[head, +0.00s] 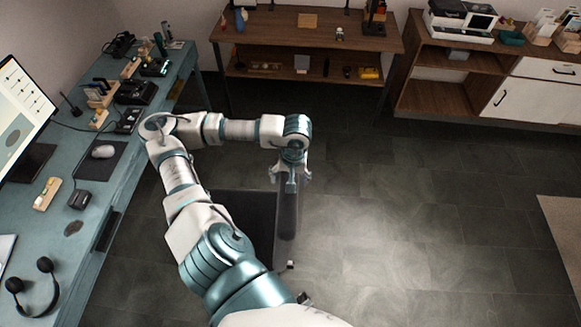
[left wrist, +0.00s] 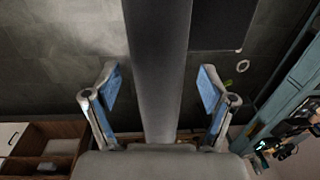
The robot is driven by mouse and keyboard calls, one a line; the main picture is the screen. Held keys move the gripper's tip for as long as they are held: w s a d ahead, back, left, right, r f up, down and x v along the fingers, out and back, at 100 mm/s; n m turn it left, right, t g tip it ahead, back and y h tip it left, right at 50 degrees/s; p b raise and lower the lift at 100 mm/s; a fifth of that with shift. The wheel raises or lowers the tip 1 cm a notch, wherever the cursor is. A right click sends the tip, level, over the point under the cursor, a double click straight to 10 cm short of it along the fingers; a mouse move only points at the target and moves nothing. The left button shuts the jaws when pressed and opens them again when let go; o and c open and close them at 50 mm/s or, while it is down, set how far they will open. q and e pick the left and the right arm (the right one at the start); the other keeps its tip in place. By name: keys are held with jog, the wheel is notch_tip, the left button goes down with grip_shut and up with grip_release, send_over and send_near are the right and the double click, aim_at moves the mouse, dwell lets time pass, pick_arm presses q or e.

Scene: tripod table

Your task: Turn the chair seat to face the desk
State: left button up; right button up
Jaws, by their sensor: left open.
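The chair stands on the floor to the right of the desk (head: 125,165). Its dark seat (head: 245,222) is partly hidden by my left arm. Its backrest (head: 287,215) is seen nearly edge-on at the seat's right side, away from the desk. My left gripper (head: 290,178) is open at the backrest's far end. In the left wrist view the grey backrest (left wrist: 158,70) runs between the two open fingers of the gripper (left wrist: 158,88), with a visible gap on each side. A dark panel, apparently the seat (left wrist: 224,22), shows at upper right. My right gripper is not in view.
The desk holds a monitor (head: 22,115), a mouse (head: 103,152), headphones (head: 33,288) and several small items. A wooden shelf (head: 310,42) and a cabinet (head: 480,75) stand at the back. The floor right of the chair is clear up to a beige rug (head: 562,235).

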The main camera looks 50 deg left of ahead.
pick_arm(q)
jog(key=r, duration=0.9)
jog(key=shift+w+d+r, duration=0.15)
jog(key=shift+w+d, duration=0.05)
jog(key=shift+w, duration=0.1)
